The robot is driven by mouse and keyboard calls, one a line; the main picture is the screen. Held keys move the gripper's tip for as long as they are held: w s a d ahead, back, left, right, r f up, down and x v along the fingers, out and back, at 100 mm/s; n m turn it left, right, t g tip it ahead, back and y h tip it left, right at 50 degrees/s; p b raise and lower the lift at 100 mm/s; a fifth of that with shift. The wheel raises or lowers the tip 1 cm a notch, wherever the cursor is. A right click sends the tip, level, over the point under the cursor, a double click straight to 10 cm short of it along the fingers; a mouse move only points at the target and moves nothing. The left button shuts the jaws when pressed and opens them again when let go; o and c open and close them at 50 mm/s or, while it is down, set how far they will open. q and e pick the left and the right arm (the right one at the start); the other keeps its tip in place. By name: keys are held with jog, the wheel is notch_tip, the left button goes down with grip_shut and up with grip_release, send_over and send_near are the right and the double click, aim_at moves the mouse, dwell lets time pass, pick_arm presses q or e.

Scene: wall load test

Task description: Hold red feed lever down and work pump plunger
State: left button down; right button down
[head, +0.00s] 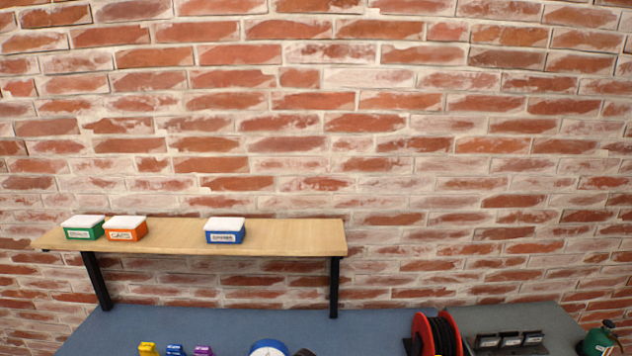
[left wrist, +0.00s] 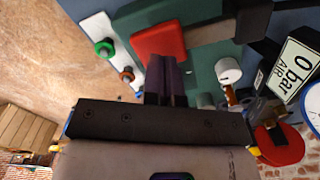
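In the left wrist view, my left gripper (left wrist: 166,62) has its two dark fingers side by side with hardly any gap. Their tips are at the lower edge of a broad red block (left wrist: 158,36), which looks like the red feed lever; whether they touch it I cannot tell. The block lies over a green body (left wrist: 205,65). A white round knob (left wrist: 228,70) sits right of the fingers; I cannot tell if it belongs to the pump plunger. A display (left wrist: 294,70) reads "0 bar AIR". Neither gripper shows in the head view.
A white plate (left wrist: 97,27) with green and orange fittings is left of the fingers. A red round part (left wrist: 281,146) is at lower right. In the head view, a wooden shelf (head: 285,236) stands on the blue bench (head: 250,322). A red reel (head: 424,335) stands at the bench's right.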

pick_arm(q)
jog(key=shift+f, duration=1.7)
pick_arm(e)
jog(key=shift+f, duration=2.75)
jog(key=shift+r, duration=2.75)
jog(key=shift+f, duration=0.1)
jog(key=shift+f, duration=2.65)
